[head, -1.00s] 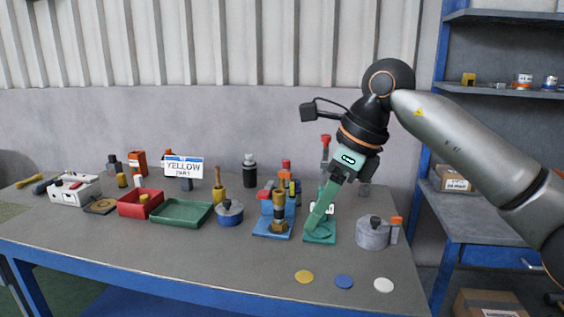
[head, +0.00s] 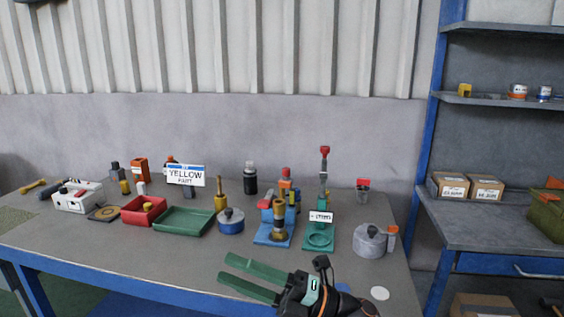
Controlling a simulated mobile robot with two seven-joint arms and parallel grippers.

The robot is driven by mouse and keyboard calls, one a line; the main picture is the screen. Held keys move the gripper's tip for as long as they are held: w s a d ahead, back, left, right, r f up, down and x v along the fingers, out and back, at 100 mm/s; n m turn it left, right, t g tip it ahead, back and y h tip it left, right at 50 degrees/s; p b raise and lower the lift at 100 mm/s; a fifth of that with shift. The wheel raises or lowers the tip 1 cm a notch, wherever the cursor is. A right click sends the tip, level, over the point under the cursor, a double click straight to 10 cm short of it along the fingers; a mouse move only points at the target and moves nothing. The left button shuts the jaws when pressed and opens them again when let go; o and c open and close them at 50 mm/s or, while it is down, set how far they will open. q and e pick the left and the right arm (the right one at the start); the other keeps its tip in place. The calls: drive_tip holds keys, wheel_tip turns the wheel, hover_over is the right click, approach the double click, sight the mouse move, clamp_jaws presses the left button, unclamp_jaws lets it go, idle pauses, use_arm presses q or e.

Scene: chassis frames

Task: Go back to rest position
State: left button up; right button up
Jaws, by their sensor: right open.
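My right gripper (head: 238,276) is low at the front edge of the workbench (head: 110,248), its two green fingers spread apart with nothing between them. It points left and is apart from the objects on the bench. The green stand (head: 319,237) with a red-topped post is uncovered behind it. My left gripper is not in view. The gripper and its wrist cover part of the blue disc (head: 343,288) and the place where the yellow disc lay.
A white disc (head: 380,293) lies at the front right. A grey pot (head: 369,241), blue pot (head: 231,221), green tray (head: 184,220) and red bin (head: 144,210) stand along the bench. A blue shelf unit (head: 436,130) is at the right.

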drive_tip(key=d+f+m+t+h+p, duration=0.1)
drive_tip(key=d+f+m+t+h, duration=0.6)
drive_tip(key=f+m, duration=0.45)
drive_tip(key=d+f+m+t+h+p, duration=0.2)
drive_tip(key=d+f+m+t+h, duration=0.55)
drive_tip(key=m, duration=0.75)
drive_tip(key=s+d+f+m+g+h, duration=0.2)
drive_tip(key=s+d+f+m+g, duration=0.2)
drive_tip(key=s+f, duration=0.5)
drive_tip(key=s+d+f+m+g+h+p, duration=0.1)
drive_tip(key=s+d+f+m+g+h, duration=0.2)
drive_tip(key=s+f, duration=0.6)
drive_tip(key=shift+s+d+m+g, duration=0.25)
drive_tip(key=shift+d+m+g, duration=0.25)
drive_tip(key=shift+d, duration=0.5)
